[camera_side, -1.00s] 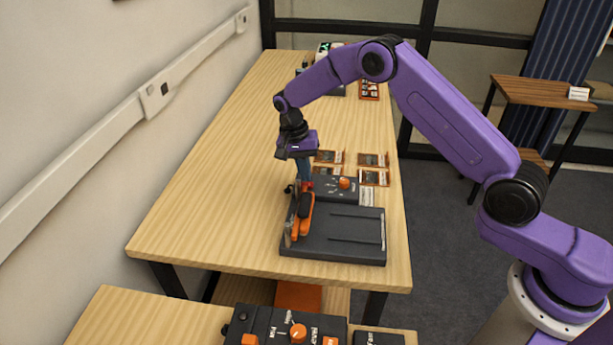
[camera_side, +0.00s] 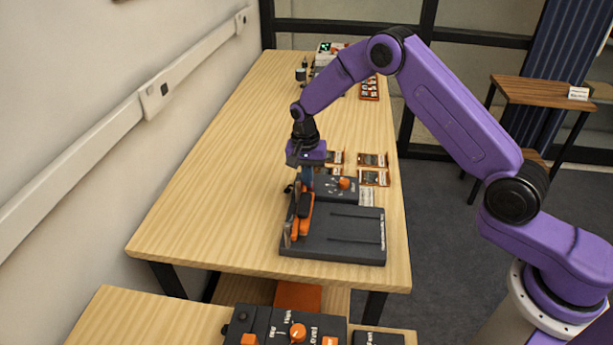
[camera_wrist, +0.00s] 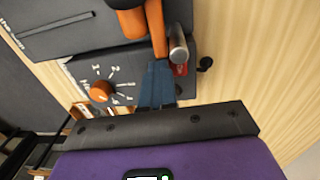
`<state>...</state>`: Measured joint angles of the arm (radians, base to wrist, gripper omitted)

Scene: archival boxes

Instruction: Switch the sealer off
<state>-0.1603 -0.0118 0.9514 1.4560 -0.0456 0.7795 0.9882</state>
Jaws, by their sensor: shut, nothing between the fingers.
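The sealer (camera_side: 335,240) is a dark flat-bedded machine with an orange and black lever arm along its left side. Behind the bed is its dark control box, with an orange dial knob (camera_side: 344,183) that also shows in the wrist view (camera_wrist: 101,91). A small red part (camera_wrist: 180,70), perhaps a switch, sits at the box's edge beside a silver cylinder (camera_wrist: 178,45). My gripper (camera_side: 306,187) is shut and empty, its blue fingers (camera_wrist: 157,82) low over the control box between knob and red part. I cannot tell whether they touch. The red part is hidden in the side view.
Several small framed cards (camera_side: 373,168) lie behind and right of the control box. A second dark panel with an orange knob (camera_side: 298,332) stands on the nearer bench. Other devices (camera_side: 327,52) stand at the table's far end. The table's left side is clear.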

